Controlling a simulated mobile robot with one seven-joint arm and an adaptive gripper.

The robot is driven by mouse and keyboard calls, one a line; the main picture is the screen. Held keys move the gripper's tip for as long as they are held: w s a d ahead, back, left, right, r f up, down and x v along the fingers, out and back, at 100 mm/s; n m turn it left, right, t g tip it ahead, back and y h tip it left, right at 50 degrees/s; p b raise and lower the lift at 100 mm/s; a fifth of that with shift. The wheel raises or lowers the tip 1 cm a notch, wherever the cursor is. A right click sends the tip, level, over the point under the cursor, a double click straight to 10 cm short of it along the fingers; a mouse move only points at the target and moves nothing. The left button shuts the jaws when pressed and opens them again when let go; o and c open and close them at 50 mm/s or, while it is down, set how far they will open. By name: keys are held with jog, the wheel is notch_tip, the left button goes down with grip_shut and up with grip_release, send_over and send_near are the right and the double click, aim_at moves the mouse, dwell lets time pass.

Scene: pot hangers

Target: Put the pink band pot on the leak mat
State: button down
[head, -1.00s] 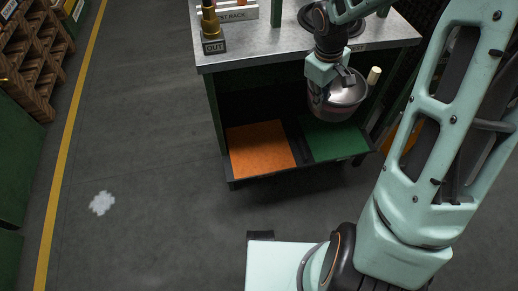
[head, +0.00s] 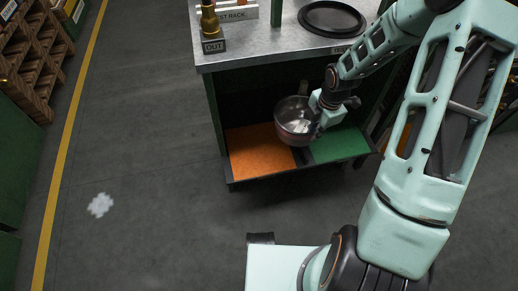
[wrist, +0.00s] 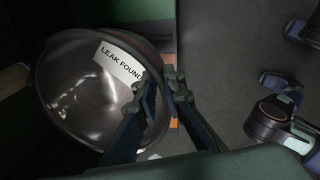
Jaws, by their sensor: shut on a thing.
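A metal pot (head: 290,125) hangs in my gripper (head: 316,112) in the head view, tilted with its open mouth showing. In the wrist view the pot (wrist: 75,85) fills the left, with a white "LEAK FOUND" label inside it. My gripper (wrist: 162,92) is shut on its rim. No pink band shows clearly now. An orange mat (head: 258,155) and a green mat (head: 340,146) lie side by side on the low shelf. The pot appears above the orange mat's back right part. No writing on the mats shows which is the leak mat.
The shelf sits under a metal-topped bench (head: 240,58), whose front edge overhangs it. On top are a black round plate (head: 331,18), a brass fitting (head: 209,18) and an "OUT" sign (head: 214,46). The floor in front is clear.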

jog(key=shift+a+f+n, duration=0.3)
jog(key=shift+a+f, duration=0.05)
jog(key=shift+f, duration=0.05)
jog(key=shift+w+a+f+b, duration=0.2)
jog(key=shift+a+f+b, duration=1.75)
jog(key=shift+a+f, duration=1.3)
jog(key=shift+w+a+f+b, duration=0.15)
jog(key=shift+a+f+b, duration=1.75)
jog(key=shift+a+f, duration=1.35)
jog(key=shift+a+r, duration=0.15)
jog(key=shift+a, duration=0.05)
jog(key=c, duration=2)
grip_release()
jog(key=shift+s, duration=0.1)
jog(key=shift+c, duration=0.2)
